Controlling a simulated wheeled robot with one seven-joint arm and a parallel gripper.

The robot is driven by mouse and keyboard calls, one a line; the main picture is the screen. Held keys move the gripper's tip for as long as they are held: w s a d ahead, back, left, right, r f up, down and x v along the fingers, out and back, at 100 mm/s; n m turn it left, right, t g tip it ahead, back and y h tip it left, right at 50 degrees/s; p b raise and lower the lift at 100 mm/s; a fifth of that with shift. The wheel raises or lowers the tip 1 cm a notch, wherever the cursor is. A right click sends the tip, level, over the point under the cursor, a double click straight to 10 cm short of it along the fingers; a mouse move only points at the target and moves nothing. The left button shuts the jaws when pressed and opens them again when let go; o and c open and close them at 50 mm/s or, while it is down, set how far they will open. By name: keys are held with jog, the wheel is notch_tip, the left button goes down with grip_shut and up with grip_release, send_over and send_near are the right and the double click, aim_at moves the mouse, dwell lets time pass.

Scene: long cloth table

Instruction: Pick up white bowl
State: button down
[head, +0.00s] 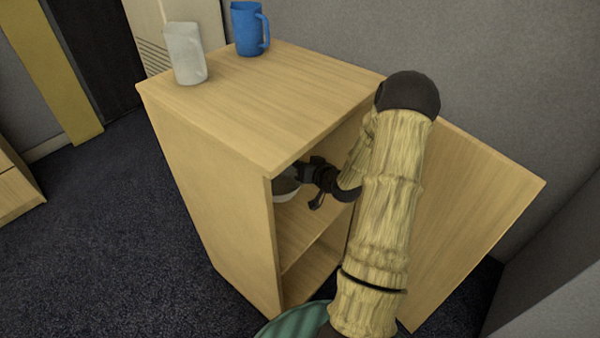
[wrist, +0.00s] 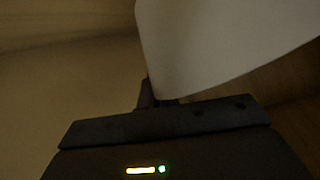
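The white bowl (head: 285,188) is inside the open wooden cabinet, on its upper shelf space. Only part of it shows in the head view, past the cabinet's front edge. In the wrist view the white bowl (wrist: 220,40) fills the upper right, very close to the camera. My gripper (head: 303,172) reaches into the cabinet at the bowl's right side. In the wrist view a dark finger part (wrist: 148,95) meets the bowl's lower edge. The fingertips are hidden, so I cannot tell whether they are closed on the bowl.
The cabinet (head: 200,180) has its door (head: 470,210) swung open to the right, with my arm in the opening. A white mug (head: 186,55) and a blue mug (head: 248,30) stand on its top. A lower shelf (head: 308,265) looks empty where visible.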

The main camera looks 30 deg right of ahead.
notch_tip(320, 180, up, 4)
jog(key=shift+a+f+p, duration=0.1)
jog(key=shift+p, duration=0.3)
jog(key=shift+f, duration=0.1)
